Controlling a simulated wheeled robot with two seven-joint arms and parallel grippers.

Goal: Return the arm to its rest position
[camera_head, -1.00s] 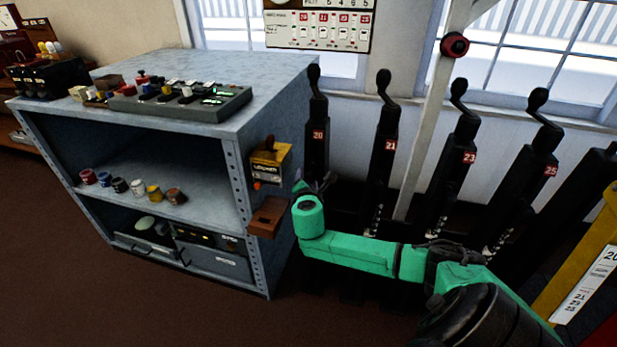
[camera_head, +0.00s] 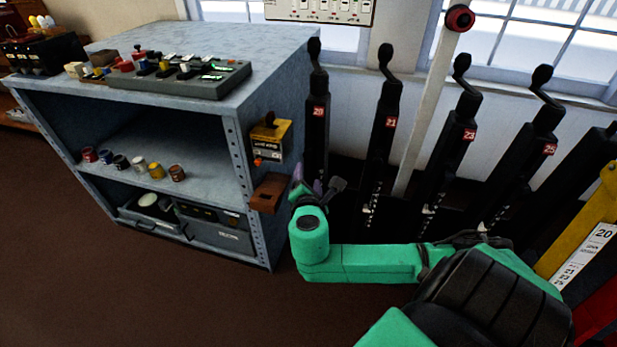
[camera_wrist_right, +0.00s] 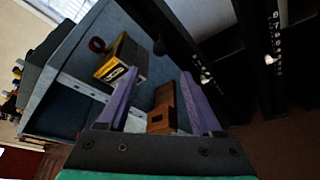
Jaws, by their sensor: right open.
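My right arm is green and reaches in from the lower right of the head view. Its gripper (camera_head: 318,190) is partly hidden behind the wrist, near the right side of the grey cabinet (camera_head: 240,170). In the right wrist view the two purple fingers (camera_wrist_right: 158,100) stand apart with nothing held between them. A brown wooden box (camera_wrist_right: 162,108) shows behind the gap between the fingers. In the head view this brown box (camera_head: 268,193) is fixed to the cabinet side, just left of the gripper. My left gripper is not in view.
Black levers numbered 20 (camera_head: 317,130), 21 (camera_head: 386,140), 23 (camera_head: 460,140) and 25 (camera_head: 535,150) stand behind the arm, with a white lever (camera_head: 430,110) among them. A yellow-and-black box (camera_head: 270,138) hangs on the cabinet. The brown floor (camera_head: 150,290) at lower left is clear.

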